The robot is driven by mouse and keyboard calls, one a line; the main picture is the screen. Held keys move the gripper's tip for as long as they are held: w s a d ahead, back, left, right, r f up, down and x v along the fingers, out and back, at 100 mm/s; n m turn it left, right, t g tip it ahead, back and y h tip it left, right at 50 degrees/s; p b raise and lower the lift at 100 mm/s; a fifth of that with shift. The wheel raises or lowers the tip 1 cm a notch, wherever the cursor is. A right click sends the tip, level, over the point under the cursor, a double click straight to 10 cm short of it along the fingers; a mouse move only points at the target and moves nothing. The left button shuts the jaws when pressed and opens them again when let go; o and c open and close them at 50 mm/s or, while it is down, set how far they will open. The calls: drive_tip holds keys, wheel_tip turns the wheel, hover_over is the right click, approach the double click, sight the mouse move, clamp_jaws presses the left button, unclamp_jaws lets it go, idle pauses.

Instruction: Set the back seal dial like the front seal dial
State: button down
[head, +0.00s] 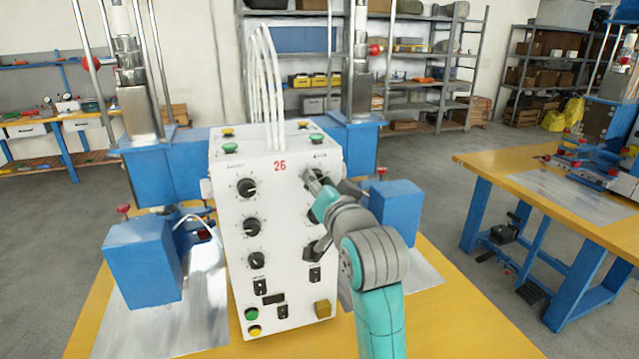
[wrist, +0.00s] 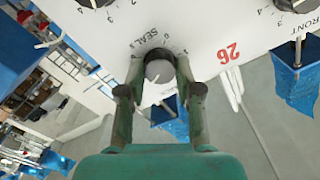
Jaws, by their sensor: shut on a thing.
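A white control box (head: 270,215) marked 26 has two columns of black dials on its face. The top left dial (head: 247,187) is in plain view with its scale. In the wrist view the label FRONT is beside the dial at the upper right (wrist: 302,5), which is cut by the frame edge. My gripper (head: 314,181) is at the top dial of the right column and hides most of it. In the wrist view, my gripper (wrist: 158,68) has one finger on each side of a round grey knob (wrist: 160,73) labelled SEAL and is shut on it. Its exact pointer setting is hard to read.
Lower dials (head: 252,226) and switches fill the box face; my arm partly covers the right column. Blue machine blocks (head: 142,262) flank the box. A second yellow workbench (head: 500,178) stands to the right, with grey floor between.

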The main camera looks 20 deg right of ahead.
drive_tip(key=shift+m, duration=1.4)
drive_tip(key=c, duration=0.8)
unclamp_jaws()
drive_tip(key=shift+s, duration=0.15)
drive_tip(key=s, duration=0.7)
drive_tip(key=shift+s, duration=0.15)
